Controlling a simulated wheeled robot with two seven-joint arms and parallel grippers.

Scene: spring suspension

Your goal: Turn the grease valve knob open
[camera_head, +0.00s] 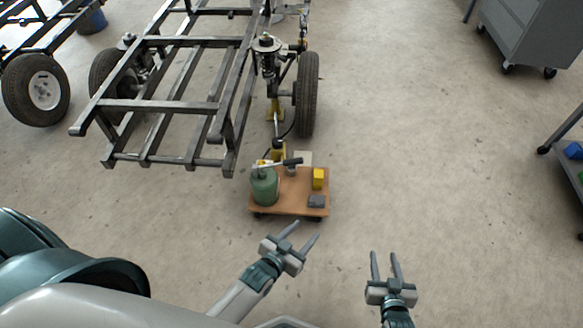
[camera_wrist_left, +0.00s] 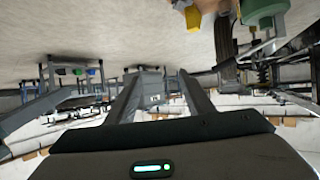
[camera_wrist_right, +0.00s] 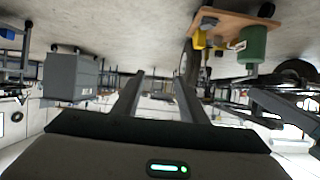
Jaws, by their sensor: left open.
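A green grease canister (camera_head: 264,188) stands on a low wooden cart (camera_head: 290,210) in front of the vehicle frame. I cannot make out the grease valve knob for certain. The canister also shows upside down in the left wrist view (camera_wrist_left: 262,10) and the right wrist view (camera_wrist_right: 252,44). My left gripper (camera_head: 307,230) is open and empty, on the near side of the cart and apart from it. My right gripper (camera_head: 383,253) is open and empty, farther right over clear floor.
A yellow box (camera_head: 318,179) and a grey block (camera_head: 316,201) lie on the cart. The steel frame (camera_head: 190,107) with its wheel (camera_head: 307,95) stands behind it. A grey cabinet (camera_head: 530,35) is at the upper right. The floor right of the cart is clear.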

